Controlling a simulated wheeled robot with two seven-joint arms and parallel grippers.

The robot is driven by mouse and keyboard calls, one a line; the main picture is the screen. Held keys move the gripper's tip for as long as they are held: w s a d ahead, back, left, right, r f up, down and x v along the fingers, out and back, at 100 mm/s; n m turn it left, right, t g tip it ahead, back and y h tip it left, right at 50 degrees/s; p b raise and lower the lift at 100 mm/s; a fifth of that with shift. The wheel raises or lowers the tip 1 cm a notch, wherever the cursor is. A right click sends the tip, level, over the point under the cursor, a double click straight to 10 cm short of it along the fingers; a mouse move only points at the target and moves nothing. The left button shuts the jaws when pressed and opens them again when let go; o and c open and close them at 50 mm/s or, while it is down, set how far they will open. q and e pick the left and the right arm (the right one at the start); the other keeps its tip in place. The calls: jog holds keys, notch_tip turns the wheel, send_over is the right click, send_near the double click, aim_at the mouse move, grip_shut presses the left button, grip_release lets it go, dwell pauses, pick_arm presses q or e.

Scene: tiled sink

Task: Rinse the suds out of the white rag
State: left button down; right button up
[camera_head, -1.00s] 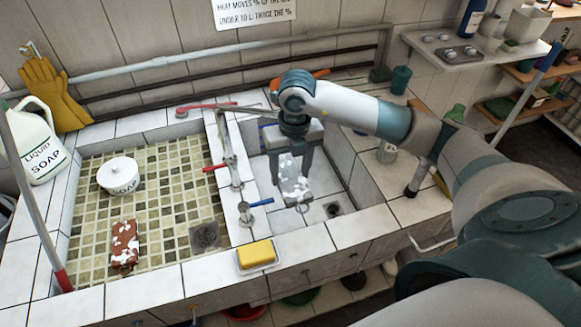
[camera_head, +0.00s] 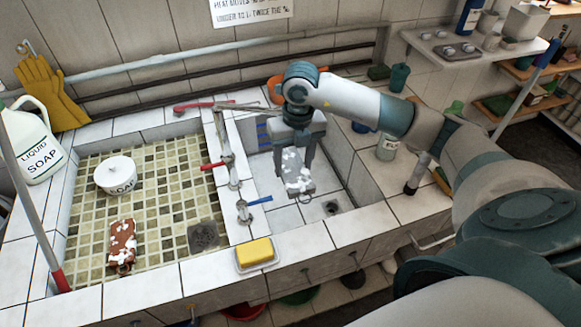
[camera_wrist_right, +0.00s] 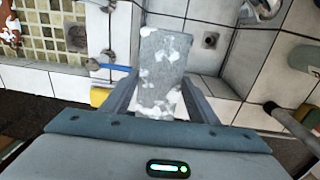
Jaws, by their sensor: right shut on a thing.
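My right gripper (camera_head: 294,164) is shut on a greyish-white rag (camera_head: 297,180) with white suds patches. It holds the rag above the right basin (camera_head: 262,165); the rag also shows in the right wrist view (camera_wrist_right: 160,72), between the two fingers. The tap (camera_head: 228,158) stands on the divider between the basins, with a red lever (camera_head: 212,166) and a blue lever (camera_head: 260,200). I cannot make out water running. A drain (camera_head: 332,208) lies in the right basin, to the right of the rag. My left gripper is not in view.
Yellow soap in a dish (camera_head: 256,253) sits on the front rim. A soap jug (camera_head: 30,145) and yellow gloves (camera_head: 52,95) are at left.

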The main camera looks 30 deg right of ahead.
jog(key=w+d+f+b, duration=0.2)
jog(key=w+d+b, duration=0.2)
jog(key=d, duration=0.5)
jog(key=shift+w+d+f, duration=0.15)
jog(key=shift+w+d, duration=0.2)
jog(key=shift+w, duration=0.65)
